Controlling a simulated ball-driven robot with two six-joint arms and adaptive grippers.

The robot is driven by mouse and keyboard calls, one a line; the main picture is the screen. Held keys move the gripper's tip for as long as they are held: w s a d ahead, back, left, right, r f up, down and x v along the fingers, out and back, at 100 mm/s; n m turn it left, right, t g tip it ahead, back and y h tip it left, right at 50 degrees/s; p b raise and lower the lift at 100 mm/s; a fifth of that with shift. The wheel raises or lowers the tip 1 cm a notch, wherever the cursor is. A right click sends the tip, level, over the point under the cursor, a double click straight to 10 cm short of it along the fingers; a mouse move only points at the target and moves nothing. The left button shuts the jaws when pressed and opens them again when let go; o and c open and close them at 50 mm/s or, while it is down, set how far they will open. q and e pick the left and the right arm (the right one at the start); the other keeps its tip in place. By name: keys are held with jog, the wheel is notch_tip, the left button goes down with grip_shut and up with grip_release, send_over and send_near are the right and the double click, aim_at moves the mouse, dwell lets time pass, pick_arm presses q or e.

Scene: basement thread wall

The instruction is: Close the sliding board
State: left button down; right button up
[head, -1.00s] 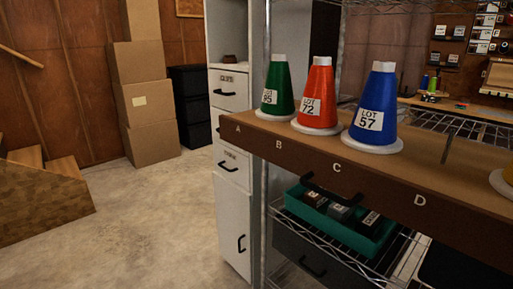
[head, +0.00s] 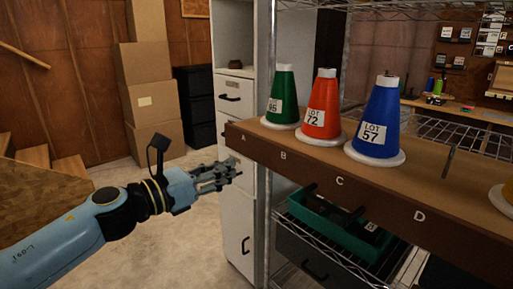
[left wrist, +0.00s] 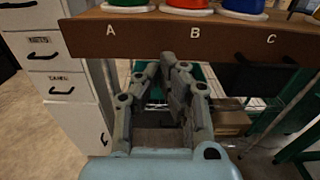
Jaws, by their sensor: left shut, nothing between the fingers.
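The sliding board (head: 385,188) is a long brown shelf with the letters A to D on its front edge. It juts from a wire rack, and a dark handle (head: 335,207) shows below its front edge. Green (head: 283,95), red (head: 322,105) and blue (head: 379,115) thread cones stand on it. My left gripper (head: 232,171) is shut and empty, left of and lower than the board's A end, apart from it in the head view. In the left wrist view the fingertips (left wrist: 172,62) point toward the board's front edge (left wrist: 150,38), just below it. My right gripper is out of view.
A green tray (head: 330,228) with dark boxes sits on the wire shelf below the board. A white drawer cabinet (head: 236,140) stands left of the rack. Stacked cartons (head: 150,95) and a black drawer unit (head: 195,105) are further back. The floor (head: 170,235) is clear.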

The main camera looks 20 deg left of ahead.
aim_at(265, 153)
pick_arm(q)
jog(key=p+x, duration=0.1)
jog(key=x, duration=0.8)
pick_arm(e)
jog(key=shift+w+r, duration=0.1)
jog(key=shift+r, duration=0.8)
pick_arm(q)
jog(key=shift+w, duration=0.1)
